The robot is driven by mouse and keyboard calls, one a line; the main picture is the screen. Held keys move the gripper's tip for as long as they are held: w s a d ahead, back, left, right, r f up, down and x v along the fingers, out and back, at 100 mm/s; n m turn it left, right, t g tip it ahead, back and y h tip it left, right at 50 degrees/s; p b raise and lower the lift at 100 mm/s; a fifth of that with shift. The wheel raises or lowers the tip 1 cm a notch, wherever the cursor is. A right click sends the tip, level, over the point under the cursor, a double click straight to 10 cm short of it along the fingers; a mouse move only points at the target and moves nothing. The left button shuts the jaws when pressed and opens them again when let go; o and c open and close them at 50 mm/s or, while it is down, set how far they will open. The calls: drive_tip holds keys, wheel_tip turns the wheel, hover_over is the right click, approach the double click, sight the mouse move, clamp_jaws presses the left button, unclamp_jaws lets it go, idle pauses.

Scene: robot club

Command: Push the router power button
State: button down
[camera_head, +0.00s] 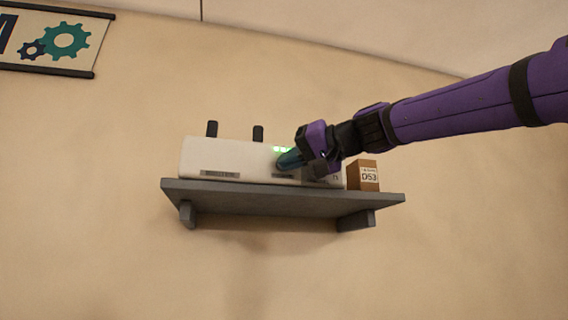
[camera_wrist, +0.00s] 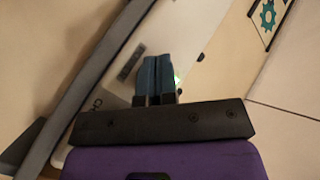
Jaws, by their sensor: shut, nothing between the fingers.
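The router (camera_head: 225,156) is a long white box with two dark antennas, standing on a grey wall shelf. Green lights glow on its front, right of the middle, just by my fingertips. My gripper (camera_head: 282,161) is shut and empty, with its fingertips at the router's front face. In the wrist view the teal fingers (camera_wrist: 156,62) are side by side over the white router (camera_wrist: 190,35). Whether they touch it I cannot tell. The power button is not clearly seen; my gripper and arm cover the router's right part.
The grey shelf (camera_head: 270,198) has brackets below it. A small brown box (camera_head: 362,175) labelled D53 stands at the router's right end, close to my gripper. A gear poster (camera_head: 55,40) hangs at upper left. The wall below the shelf is bare.

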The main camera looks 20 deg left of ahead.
drive_tip(key=s+d, duration=0.3)
drive_tip(key=s, duration=0.2)
idle(0.7)
drive_tip(key=shift+d, duration=0.15)
drive_tip(key=s+d+f+m+t+h, duration=0.3)
drive_tip(key=d+f+h, duration=0.6)
drive_tip(key=d+f, duration=1.2)
drive_tip(key=s+d+f+m+h, duration=0.1)
drive_tip(key=s+d+f+h, duration=0.1)
drive_tip(key=s+d+f, duration=0.2)
drive_tip(key=s+d+f+m+h, duration=0.2)
drive_tip(key=s+d+f, duration=0.2)
drive_tip(key=d+f, duration=0.5)
drive_tip(key=s+d+f+m+g+h, duration=0.1)
drive_tip(key=s+d+f+h, duration=0.1)
drive_tip(key=s+d+f, duration=0.2)
drive_tip(key=d+f, duration=0.3)
drive_tip(key=d, duration=0.1)
drive_tip(key=shift+s+f+m+h, duration=0.2)
drive_tip(key=shift+m+h, duration=0.2)
